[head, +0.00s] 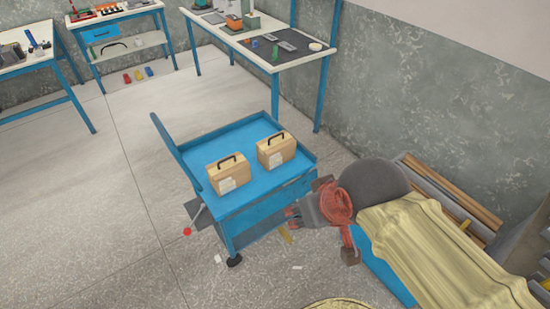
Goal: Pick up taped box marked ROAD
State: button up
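Two tan boxes with black handles stand upright on the blue cart top. The left box (228,174) is nearer the cart's front left, with a pale label low on its face. The right box (276,151) stands behind and to the right, also with a pale patch. Their lettering is too small to read, so I cannot tell which is marked ROAD. My gripper (291,216) appears beside the cart's right side, below its top in the picture and apart from both boxes. Its fingers are too small to tell open or shut.
The blue cart (253,131) has a raised left edge. A workbench (313,54) with several items stands behind it. A draped yellowish cloth (440,250) and long wooden pieces (465,198) lie at right. The floor left of the cart is mostly clear.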

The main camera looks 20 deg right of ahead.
aim_at(274, 150)
jog(key=i+j+u, duration=0.1)
jog(key=i, duration=0.35)
jog(key=i+j+u, duration=0.1)
jog(key=i+j, duration=0.15)
jog(key=i, duration=0.2)
jog(key=i+j+u, duration=0.15)
jog(key=i, duration=0.3)
